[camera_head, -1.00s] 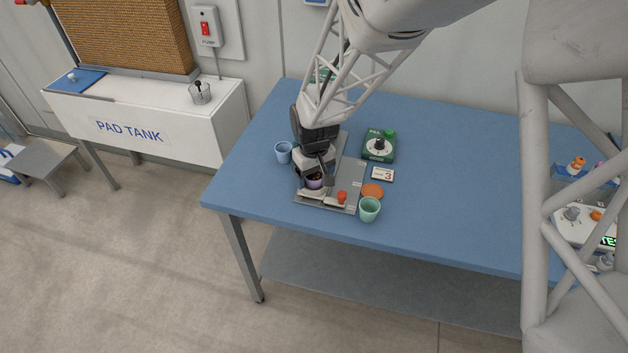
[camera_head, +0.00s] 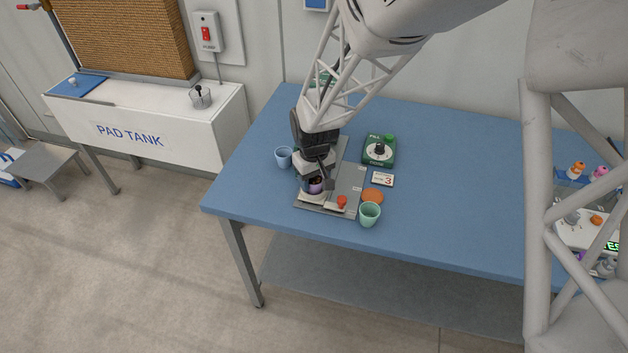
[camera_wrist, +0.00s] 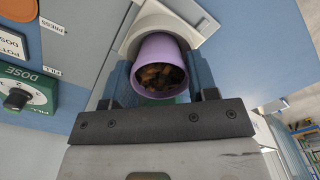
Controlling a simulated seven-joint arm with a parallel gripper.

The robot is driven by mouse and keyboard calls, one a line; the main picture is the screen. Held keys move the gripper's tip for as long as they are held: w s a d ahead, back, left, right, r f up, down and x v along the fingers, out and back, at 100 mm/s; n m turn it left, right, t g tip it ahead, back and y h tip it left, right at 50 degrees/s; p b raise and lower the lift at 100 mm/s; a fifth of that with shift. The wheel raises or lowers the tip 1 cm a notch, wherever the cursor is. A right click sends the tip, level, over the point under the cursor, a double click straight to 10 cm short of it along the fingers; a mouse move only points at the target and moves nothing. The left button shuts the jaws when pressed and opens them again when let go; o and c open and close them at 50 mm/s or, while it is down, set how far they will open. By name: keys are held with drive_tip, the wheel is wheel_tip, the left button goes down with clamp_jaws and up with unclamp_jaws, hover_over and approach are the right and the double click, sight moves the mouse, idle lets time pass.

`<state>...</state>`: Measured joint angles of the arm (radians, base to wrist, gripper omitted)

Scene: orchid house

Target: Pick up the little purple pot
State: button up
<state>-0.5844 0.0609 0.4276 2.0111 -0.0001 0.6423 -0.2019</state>
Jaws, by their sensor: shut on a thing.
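The little purple pot (camera_head: 315,187) has dark brown, chunky filling. It is at the front left of the grey plate on the blue table, at a pale round holder (camera_wrist: 185,22) seen in the wrist view. My gripper (camera_head: 316,179) reaches down over it from behind. In the wrist view the pot (camera_wrist: 157,48) sits between both fingers of my gripper (camera_wrist: 158,83), which are shut on its sides. I cannot tell whether the pot's base still rests in the holder.
A light blue cup (camera_head: 283,157) stands left of my gripper. A mint cup (camera_head: 370,215), an orange disc (camera_head: 372,196), a red knob (camera_head: 342,202), a number card (camera_head: 382,179) and a green dose box (camera_head: 379,149) are to the right. The table's right half is mostly clear.

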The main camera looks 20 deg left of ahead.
drive_tip(key=shift+r, duration=0.6)
wheel_tip(320, 180, up, 2)
drive_tip(key=shift+r, duration=0.1)
drive_tip(key=s+d+r, duration=0.1)
drive_tip(key=s+d, duration=0.7)
drive_tip(key=s, duration=0.5)
drive_tip(key=shift+s+d+r, duration=0.15)
drive_tip(key=shift+s+d, duration=0.1)
drive_tip(key=w+d+r, duration=0.2)
drive_tip(key=w+d, duration=0.1)
drive_tip(key=w, duration=0.5)
drive_tip(key=w+d+r, duration=0.1)
drive_tip(key=w+d, duration=0.3)
drive_tip(key=w, duration=0.5)
drive_tip(key=shift+r, duration=0.4)
drive_tip(key=shift+d+f, duration=0.1)
drive_tip(key=shift+f, duration=3)
